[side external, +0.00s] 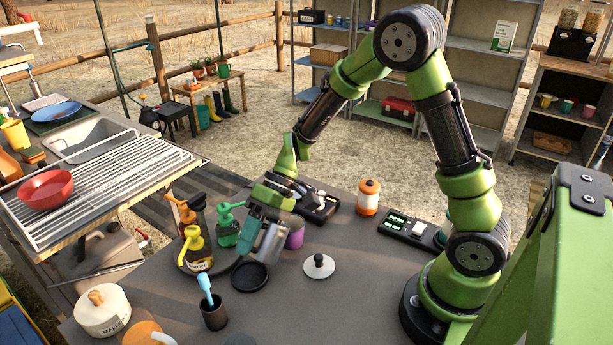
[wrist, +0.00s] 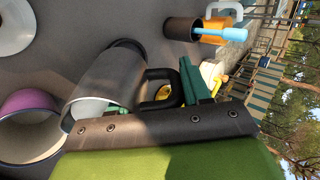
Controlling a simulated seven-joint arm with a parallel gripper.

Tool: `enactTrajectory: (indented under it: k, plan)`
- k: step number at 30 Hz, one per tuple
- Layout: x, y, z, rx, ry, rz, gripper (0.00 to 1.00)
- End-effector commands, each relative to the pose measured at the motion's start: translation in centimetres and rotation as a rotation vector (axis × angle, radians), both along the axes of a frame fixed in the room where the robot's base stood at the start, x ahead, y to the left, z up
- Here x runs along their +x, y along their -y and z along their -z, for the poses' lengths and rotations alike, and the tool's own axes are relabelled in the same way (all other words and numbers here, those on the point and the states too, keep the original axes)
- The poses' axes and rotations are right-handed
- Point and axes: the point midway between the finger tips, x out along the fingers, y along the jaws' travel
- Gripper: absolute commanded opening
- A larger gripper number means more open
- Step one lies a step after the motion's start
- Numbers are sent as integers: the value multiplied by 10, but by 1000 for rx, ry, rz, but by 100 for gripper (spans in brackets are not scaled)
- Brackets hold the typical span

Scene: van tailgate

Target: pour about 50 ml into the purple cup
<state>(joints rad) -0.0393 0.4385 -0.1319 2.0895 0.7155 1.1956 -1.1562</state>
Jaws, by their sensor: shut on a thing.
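The purple cup (side external: 295,234) stands upright on the dark tabletop, just right of the jug in the side view. In the wrist view the purple cup (wrist: 30,122) shows its wide round rim at the left; its fill level cannot be made out. My gripper (side external: 270,195) is shut on a grey metal jug (side external: 270,243) by its dark handle (wrist: 160,90). The jug (wrist: 112,78) is tilted, with its pale end close to the cup. No stream of liquid is visible. The green fingers (wrist: 195,85) partly hide the handle.
A black round dish (side external: 250,276) and a white lid with a dark knob (side external: 319,266) lie nearby. Several pump bottles (side external: 198,250) stand left. A dark holder with a blue-handled tool (side external: 213,313) and a white malt jar (side external: 103,312) are in front. An orange jar (side external: 368,198) stands behind.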

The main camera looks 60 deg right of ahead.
Motion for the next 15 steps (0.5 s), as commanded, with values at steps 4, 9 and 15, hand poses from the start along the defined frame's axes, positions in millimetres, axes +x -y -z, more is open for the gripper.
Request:
enactTrajectory:
  k: [4, 9, 15]
  plan:
    - [1, 2, -2, 21, 1, 2, 0]
    - [1, 2, -4, 37, 1, 2, 0]
    - [1, 3, -6, 60, 2, 3, 0]
